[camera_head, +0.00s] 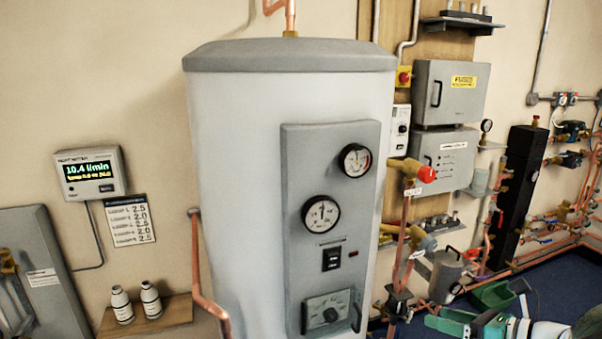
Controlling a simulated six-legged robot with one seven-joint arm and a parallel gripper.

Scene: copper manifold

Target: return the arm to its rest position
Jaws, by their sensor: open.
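My gripper (476,309) shows at the lower right edge of the head view, with green and dark parts and a pale wrist behind it. Its two green jaw parts stand apart, and I see nothing held between them. My arm comes in from the bottom right corner and is mostly cut off by the frame. The gripper shows in front of the blue floor, to the right of the big white cylinder (240,190). Its distance from the pipework behind is hard to judge.
The cylinder has a grey panel (300,240) with gauges. Copper pipes with a red-capped valve (426,174) stand right of it. A black column (521,190) and more pipework line the right wall. Two white bottles (122,304) stand on a wooden shelf (165,318). Blue floor (560,280) is clear near the gripper.

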